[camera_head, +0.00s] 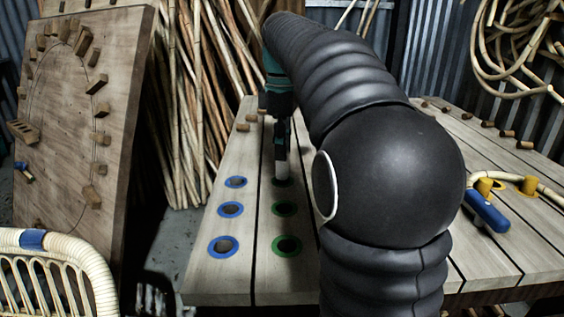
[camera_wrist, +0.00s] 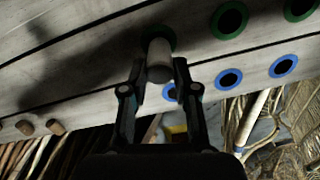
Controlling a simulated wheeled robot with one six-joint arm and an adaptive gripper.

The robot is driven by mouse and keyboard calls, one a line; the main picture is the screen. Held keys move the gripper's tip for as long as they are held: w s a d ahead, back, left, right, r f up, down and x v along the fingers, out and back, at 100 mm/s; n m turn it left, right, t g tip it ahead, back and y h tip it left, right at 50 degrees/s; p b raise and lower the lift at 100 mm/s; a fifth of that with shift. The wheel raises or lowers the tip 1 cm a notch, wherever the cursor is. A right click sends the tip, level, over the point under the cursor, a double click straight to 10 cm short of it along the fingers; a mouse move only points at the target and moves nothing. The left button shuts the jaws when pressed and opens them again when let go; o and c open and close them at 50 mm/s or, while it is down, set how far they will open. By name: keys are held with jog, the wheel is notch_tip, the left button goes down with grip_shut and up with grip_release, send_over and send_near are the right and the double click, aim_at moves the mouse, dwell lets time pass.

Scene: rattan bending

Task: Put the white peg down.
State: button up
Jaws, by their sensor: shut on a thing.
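The white peg (camera_head: 282,171) is upright in my gripper (camera_head: 281,154), at the far green-ringed hole (camera_head: 284,183) of the wooden table. In the wrist view, the two fingers of my gripper (camera_wrist: 158,72) are shut on the peg (camera_wrist: 159,56) from both sides. The peg's near end faces the camera, and its far end overlaps the green ring (camera_wrist: 161,33). Whether its tip is inside the hole or just above it I cannot tell. Two more green-ringed holes, a middle one (camera_head: 285,208) and a near one (camera_head: 287,246), look empty.
A row of blue-ringed holes (camera_head: 230,209) lies left of the green ones. Wooden blocks (camera_head: 243,127) stand on the table's far part. My arm hides the table's middle.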

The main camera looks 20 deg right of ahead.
jog(key=shift+f, duration=1.8)
jog(key=shift+f+b, duration=0.15)
jog(key=shift+b, duration=0.2)
jog(key=o, duration=1)
jog(key=shift+c, duration=0.2)
jog(key=r, duration=0.6)
jog(key=r+p, duration=0.1)
jog(key=r, duration=0.5)
jog(key=shift+w+d, duration=0.15)
jog(key=shift+w, duration=0.05)
jog(key=shift+r, duration=0.15)
jog(key=shift+s, duration=0.1)
